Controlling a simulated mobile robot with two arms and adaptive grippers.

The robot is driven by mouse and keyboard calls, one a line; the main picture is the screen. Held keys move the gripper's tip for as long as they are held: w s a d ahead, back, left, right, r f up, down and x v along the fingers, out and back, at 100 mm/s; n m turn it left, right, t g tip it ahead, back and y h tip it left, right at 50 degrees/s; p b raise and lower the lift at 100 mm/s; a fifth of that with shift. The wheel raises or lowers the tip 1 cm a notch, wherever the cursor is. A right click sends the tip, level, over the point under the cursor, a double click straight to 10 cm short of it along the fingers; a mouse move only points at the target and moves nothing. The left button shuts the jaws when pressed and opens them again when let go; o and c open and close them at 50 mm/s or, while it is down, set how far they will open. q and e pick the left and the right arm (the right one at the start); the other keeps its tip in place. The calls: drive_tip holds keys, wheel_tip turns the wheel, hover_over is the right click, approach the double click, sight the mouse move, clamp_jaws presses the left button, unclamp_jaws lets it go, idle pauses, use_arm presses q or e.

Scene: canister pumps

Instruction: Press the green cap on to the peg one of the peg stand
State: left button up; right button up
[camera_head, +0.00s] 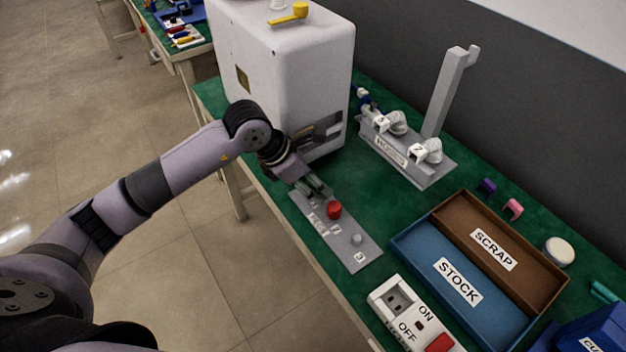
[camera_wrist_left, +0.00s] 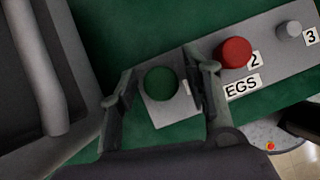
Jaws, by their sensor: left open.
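The green cap (camera_wrist_left: 160,84) sits at the first position of the grey peg stand (camera_head: 367,257), seen from above in the left wrist view. Whatever is under the cap is hidden, and I cannot tell how far down it sits. My left gripper (camera_head: 318,192) is over this end of the stand. Its two fingers are open, one on each side of the green cap, with visible gaps. In the head view the gripper hides the cap. A red cap (camera_head: 334,210) sits at position 2, and peg 3 (camera_head: 356,239) is bare. My right gripper is not in view.
A white machine (camera_head: 290,80) stands close behind the gripper. A labelled stand with white hose fittings (camera_head: 405,160) is at back right. The blue STOCK tray (camera_head: 450,285), brown SCRAP tray (camera_head: 500,245) and ON/OFF switch box (camera_head: 410,315) lie to the right.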

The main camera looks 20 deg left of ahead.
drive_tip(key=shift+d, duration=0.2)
use_arm(q)
drive_tip(key=shift+a+r, duration=0.15)
drive_tip(key=shift+r, duration=0.05)
drive_tip(key=v, duration=0.7)
drive_tip(key=shift+s+a+r, duration=0.1)
drive_tip(key=shift+s+r, duration=0.1)
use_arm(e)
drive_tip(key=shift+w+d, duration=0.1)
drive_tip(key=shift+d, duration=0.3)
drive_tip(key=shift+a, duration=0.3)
